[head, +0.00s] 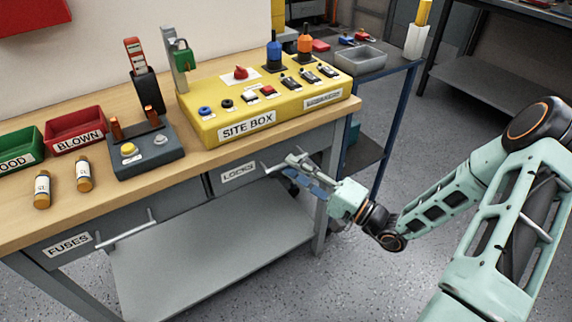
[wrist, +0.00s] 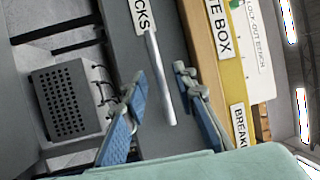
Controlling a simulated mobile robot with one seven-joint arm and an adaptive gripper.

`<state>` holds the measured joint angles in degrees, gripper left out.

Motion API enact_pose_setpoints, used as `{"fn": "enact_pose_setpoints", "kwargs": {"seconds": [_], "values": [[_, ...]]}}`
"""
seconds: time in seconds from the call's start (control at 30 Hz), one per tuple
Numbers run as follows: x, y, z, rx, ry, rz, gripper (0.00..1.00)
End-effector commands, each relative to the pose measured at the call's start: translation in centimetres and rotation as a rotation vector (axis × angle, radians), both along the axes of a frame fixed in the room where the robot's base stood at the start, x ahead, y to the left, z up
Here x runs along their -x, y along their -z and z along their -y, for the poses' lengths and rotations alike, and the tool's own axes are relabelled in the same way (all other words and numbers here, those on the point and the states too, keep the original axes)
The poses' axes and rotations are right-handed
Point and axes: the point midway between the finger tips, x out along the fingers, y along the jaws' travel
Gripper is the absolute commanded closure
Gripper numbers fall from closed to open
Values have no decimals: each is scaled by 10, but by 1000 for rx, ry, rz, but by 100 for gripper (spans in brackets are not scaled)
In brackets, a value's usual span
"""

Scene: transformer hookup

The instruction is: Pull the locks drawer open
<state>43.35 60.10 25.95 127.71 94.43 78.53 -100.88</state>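The locks drawer (head: 228,177) is the grey drawer with a "LOCKS" label under the right part of the workbench; its front looks flush with the bench. Its front also shows in the wrist view (wrist: 128,62), turned on its side. Its bar handle (wrist: 160,80) stands out from the front. My gripper (head: 292,172) is at the right end of this handle in the head view. In the wrist view my gripper (wrist: 160,88) is open, with one blue-padded finger on each side of the handle's end. I cannot tell whether either finger touches the bar.
The fuses drawer (head: 120,222) with its own handle is to the left. The yellow site box (head: 230,127) stands on the bench above the locks drawer. A grey lower shelf (head: 205,262) lies below. The floor in front is clear.

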Motion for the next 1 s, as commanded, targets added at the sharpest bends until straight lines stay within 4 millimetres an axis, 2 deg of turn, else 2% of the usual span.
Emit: {"fn": "enact_pose_setpoints", "kwargs": {"seconds": [0.2,0.53,0.57,0.8,1.0], "values": [[-13,-4,-20,0,-1,0,74],[-16,-5,-24,1,0,-1,74],[-16,-5,-24,1,0,-1,75],[-16,-5,-23,1,0,-1,100],[-15,-5,-23,1,0,-1,100]]}}
